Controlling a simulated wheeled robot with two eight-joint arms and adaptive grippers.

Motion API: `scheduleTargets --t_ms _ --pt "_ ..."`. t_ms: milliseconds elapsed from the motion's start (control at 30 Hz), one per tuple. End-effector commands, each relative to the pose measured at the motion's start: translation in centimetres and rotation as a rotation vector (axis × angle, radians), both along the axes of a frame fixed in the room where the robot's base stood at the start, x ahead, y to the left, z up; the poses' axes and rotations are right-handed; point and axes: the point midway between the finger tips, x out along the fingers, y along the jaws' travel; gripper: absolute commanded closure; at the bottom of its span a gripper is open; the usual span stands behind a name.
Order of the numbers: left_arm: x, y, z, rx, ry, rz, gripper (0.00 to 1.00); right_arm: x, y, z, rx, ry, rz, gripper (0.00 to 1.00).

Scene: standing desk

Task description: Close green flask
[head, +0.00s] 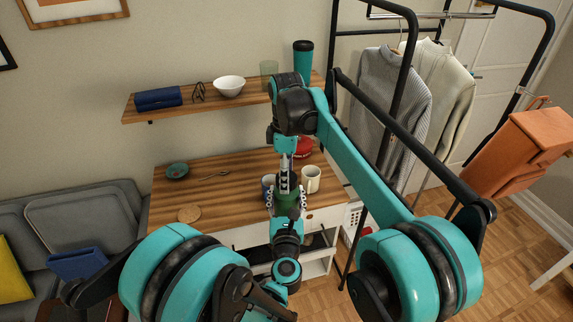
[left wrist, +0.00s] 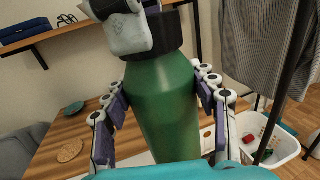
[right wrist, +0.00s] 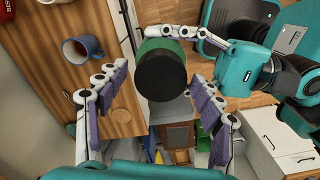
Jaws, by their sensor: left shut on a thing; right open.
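The green flask (left wrist: 165,105) stands roughly upright between the fingers of my left gripper (head: 287,207), which is shut on its body. A black cap (left wrist: 168,38) sits at the top of the green body; I cannot tell how tightly it is seated. In the right wrist view the round black top (right wrist: 160,76) faces the camera, with green body (right wrist: 165,45) behind it. My right gripper (right wrist: 160,90) is open above the flask, with its fingers on either side of the black top and visible gaps. In the head view the arms partly hide the flask (head: 287,203).
A wooden desk (head: 225,208) lies behind the flask, with a white mug (head: 311,178), a blue mug (right wrist: 84,48), a teal bowl (head: 177,171) and a round coaster (head: 189,213). A wall shelf (head: 150,114) hangs above. A black clothes rack (head: 404,75) stands to the right.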

Motion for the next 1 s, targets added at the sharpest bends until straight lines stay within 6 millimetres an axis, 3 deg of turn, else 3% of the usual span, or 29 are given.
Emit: scheduleTargets --t_ms 367,567,833,1000 --pt "0.00 0.00 0.04 0.001 0.000 0.000 1.00 -0.03 -0.01 -0.52 0.000 0.000 0.000 0.33" --pt "0.00 0.00 0.04 0.001 -0.001 0.000 1.00 -0.02 -0.01 -0.52 0.000 0.000 0.000 0.84" --pt "-0.02 0.00 0.04 0.001 -0.001 0.000 1.00 0.01 -0.01 -0.53 -0.001 -0.001 -0.058 0.84" --pt "-0.03 0.00 0.05 0.001 -0.001 0.000 1.00 0.02 0.00 -0.56 -0.003 -0.001 -0.385 0.84"
